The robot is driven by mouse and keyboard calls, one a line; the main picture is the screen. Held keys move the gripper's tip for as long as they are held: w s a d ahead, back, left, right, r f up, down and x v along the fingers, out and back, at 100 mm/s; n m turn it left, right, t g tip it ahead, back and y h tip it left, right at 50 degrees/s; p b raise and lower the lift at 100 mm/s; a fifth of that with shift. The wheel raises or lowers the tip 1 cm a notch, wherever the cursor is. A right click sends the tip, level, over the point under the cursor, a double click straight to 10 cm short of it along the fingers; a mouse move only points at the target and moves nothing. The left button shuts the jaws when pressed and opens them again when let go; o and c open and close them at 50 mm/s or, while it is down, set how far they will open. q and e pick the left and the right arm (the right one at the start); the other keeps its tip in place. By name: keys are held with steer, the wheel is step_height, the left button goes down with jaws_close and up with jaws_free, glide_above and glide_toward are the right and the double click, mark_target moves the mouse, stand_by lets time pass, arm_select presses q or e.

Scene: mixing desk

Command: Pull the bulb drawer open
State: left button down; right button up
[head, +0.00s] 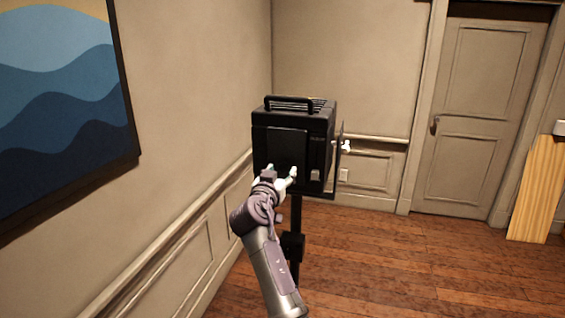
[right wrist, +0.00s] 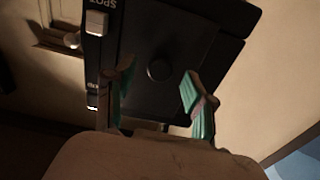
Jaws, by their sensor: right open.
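A black box-shaped lamp housing (head: 315,150) with a carry handle on top stands on a dark stand. The bulb drawer (head: 287,143) appears to be the flat black panel facing me; it looks flush with the housing. In the right wrist view the panel (right wrist: 180,45) carries a round black knob (right wrist: 159,70). My right gripper (head: 281,172) is at the panel's lower part, open. In the right wrist view its two fingers (right wrist: 158,84) stand apart on either side of the knob; I cannot tell whether they touch it. My left gripper is out of view.
The dark stand pole (head: 296,215) drops below the housing. A panelled wall with a blue wave painting (head: 65,100) runs close on the left. A door (head: 485,110) and a leaning wooden board (head: 538,190) are at the right. The wooden floor (head: 400,265) at right is clear.

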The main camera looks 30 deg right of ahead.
steer(key=shift+x, duration=1.05)
jaws_close()
